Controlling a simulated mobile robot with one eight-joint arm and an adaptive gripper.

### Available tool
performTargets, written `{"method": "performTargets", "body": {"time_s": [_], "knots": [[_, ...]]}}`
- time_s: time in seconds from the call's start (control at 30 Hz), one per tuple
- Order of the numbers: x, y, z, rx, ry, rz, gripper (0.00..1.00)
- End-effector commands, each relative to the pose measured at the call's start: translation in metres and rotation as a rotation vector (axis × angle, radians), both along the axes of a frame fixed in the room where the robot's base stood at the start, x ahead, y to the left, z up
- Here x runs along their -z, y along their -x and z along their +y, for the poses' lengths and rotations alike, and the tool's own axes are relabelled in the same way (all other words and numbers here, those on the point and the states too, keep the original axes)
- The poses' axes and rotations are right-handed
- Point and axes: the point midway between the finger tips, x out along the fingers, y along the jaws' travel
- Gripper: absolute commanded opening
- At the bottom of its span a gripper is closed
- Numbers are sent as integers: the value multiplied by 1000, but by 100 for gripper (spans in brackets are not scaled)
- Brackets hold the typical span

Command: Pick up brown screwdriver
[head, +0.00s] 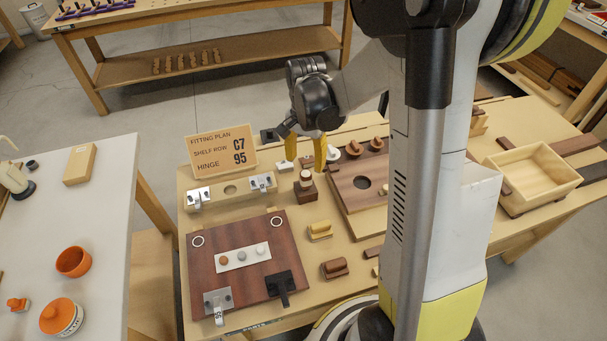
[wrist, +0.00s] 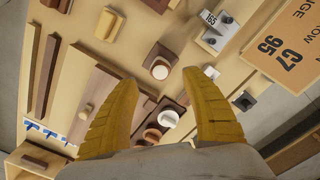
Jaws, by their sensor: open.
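My gripper (head: 305,150) is above the far edge of the wooden bench, with its two yellow fingers spread apart and nothing between them. In the wrist view the open fingers (wrist: 158,88) frame small brown pieces on the bench. I cannot make out a brown screwdriver for certain in either view. My arm hides part of the bench's right side.
A sign (head: 222,149) stands behind a hinge board at the bench's left. A dark red-brown board (head: 205,262) with metal fittings lies in front. An open wooden box (head: 533,178) is at the right. A white table (head: 100,225) with orange pots stands left.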

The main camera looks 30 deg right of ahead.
Motion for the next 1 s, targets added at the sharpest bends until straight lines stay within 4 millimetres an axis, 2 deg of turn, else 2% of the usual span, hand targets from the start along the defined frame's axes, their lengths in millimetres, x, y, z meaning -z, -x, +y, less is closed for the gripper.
{"method": "performTargets", "body": {"time_s": [0.03, 0.33, 0.6, 0.83, 0.87, 1.0], "knots": [[12, -1, 0, 0, 0, 0, 56], [35, 0, -1, -2, 0, -1, 56], [75, -2, -2, -2, 0, -1, 56], [76, -1, -2, -2, 0, -1, 56], [76, -1, -2, -2, 0, -1, 51], [76, -1, -2, -2, 0, -1, 9]]}}
